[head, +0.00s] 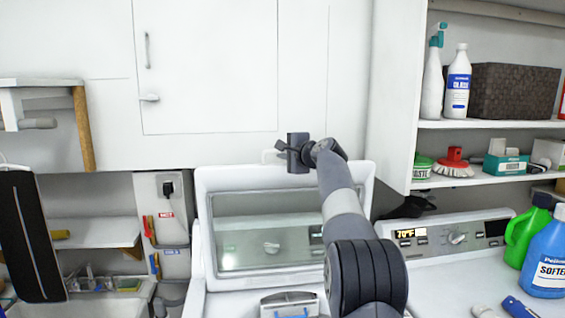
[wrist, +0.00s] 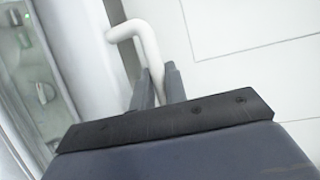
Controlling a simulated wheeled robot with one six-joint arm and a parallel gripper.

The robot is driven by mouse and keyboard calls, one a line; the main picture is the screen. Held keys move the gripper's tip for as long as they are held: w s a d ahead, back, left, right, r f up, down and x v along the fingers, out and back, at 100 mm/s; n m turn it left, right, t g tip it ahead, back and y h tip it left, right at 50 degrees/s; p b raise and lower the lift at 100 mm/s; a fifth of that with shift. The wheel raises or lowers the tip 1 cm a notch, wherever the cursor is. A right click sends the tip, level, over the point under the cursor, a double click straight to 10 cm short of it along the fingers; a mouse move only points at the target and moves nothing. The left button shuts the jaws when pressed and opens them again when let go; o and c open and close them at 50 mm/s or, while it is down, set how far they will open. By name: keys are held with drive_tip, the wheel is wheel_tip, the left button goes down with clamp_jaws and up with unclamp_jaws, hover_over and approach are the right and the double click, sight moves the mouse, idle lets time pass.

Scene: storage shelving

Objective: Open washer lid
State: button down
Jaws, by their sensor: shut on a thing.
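The washer lid (head: 202,215) is a white frame around a glass pane. In the head view it stands raised, close to upright, below the wall cabinet. A white bent handle (head: 268,154) sticks up at its top edge. My gripper (head: 282,152) is at that handle, in front of the cabinet's lower part. In the wrist view the handle (wrist: 149,42) runs down between the fingers of my gripper (wrist: 160,90), which are shut on it. The lid's glass and white frame (wrist: 85,45) show at the left there. My arm hides the lid's right part in the head view.
A white cabinet (head: 205,65) is right behind my gripper. A control panel (head: 455,237) lies to the right, with green and blue bottles (head: 546,262) beside it. Shelves (head: 485,125) with bottles and a basket are at the upper right.

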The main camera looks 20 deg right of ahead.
drive_tip(key=shift+t, duration=0.6)
drive_tip(key=s+b, duration=0.1)
drive_tip(key=b, duration=0.1)
drive_tip(key=s+b, duration=0.2)
drive_tip(key=b, duration=0.1)
drive_tip(key=s+a+b, duration=0.1)
drive_tip(key=s+b, duration=0.1)
drive_tip(key=shift+s+f+b, duration=0.2)
drive_tip(key=shift+f+b, duration=0.1)
drive_tip(key=shift+f, duration=0.05)
drive_tip(key=c, duration=1.4)
unclamp_jaws()
drive_tip(key=shift+c, duration=0.2)
drive_tip(key=shift+s, duration=0.1)
drive_tip(key=s+d+b, duration=0.2)
drive_tip(key=s+b, duration=0.1)
drive_tip(key=s, duration=0.7)
drive_tip(key=shift+s+r+b, duration=0.15)
drive_tip(key=shift+s+b, duration=0.05)
drive_tip(key=shift+b, duration=0.15)
